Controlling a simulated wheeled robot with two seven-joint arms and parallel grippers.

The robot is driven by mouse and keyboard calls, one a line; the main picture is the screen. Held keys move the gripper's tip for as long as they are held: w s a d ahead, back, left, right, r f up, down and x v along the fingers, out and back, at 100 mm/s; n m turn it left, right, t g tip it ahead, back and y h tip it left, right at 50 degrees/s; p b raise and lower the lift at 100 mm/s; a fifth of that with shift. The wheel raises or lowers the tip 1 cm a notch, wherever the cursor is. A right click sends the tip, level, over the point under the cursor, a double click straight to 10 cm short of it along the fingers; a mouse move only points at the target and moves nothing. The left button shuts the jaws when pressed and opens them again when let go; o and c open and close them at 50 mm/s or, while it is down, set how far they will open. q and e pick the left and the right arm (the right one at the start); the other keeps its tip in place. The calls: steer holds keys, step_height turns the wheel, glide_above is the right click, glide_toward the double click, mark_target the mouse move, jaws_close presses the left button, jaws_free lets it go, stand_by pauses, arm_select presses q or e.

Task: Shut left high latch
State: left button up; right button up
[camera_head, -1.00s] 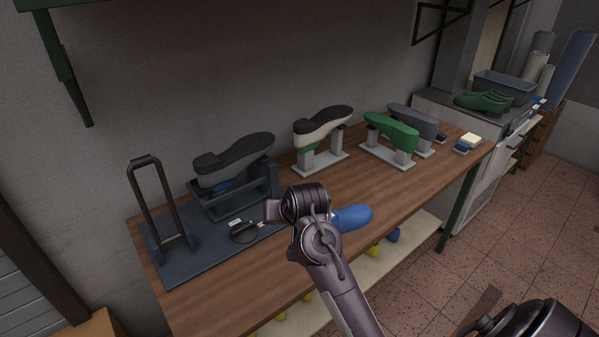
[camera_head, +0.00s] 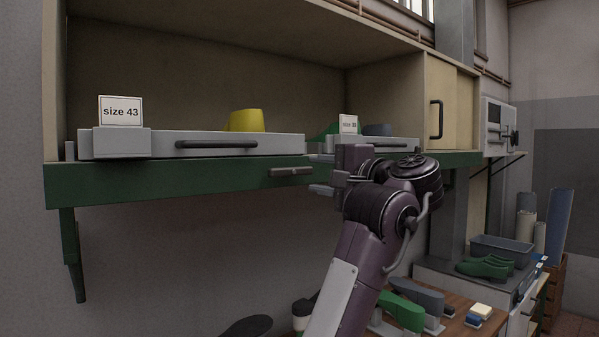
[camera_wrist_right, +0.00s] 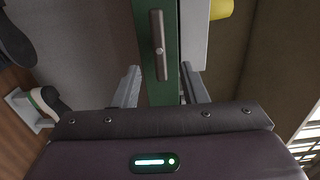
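The high latch is a dark metal bar (camera_head: 291,171) lying lengthwise along the front of the green shelf edge (camera_head: 180,183). In the right wrist view the latch (camera_wrist_right: 157,25) shows a round pivot at its middle. My right gripper (camera_head: 317,173) is in front of the shelf, just right of the latch. In the wrist view its two fingers (camera_wrist_right: 161,70) are apart, one on each side of the green edge, with the latch's near end between their tips. They hold nothing; contact cannot be told. My left gripper is not in view.
Grey trays (camera_head: 225,145) with dark handles stand on the shelf, with a size 43 card (camera_head: 120,111) and a yellow last (camera_head: 246,120). A cupboard door (camera_head: 449,110) is at the right. Below are the workbench (camera_head: 455,326) and green lasts (camera_head: 402,311).

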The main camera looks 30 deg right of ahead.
mark_target(294, 172)
steer(key=w, duration=0.2)
steer(key=w+p, duration=0.2)
steer(key=w, duration=0.1)
steer(key=shift+w+a+r, duration=0.1)
steer(key=shift+w+a, duration=0.2)
steer(key=shift+a, duration=0.05)
steer(key=shift+w, duration=0.5)
steer(key=shift+f, duration=0.2)
jaws_close()
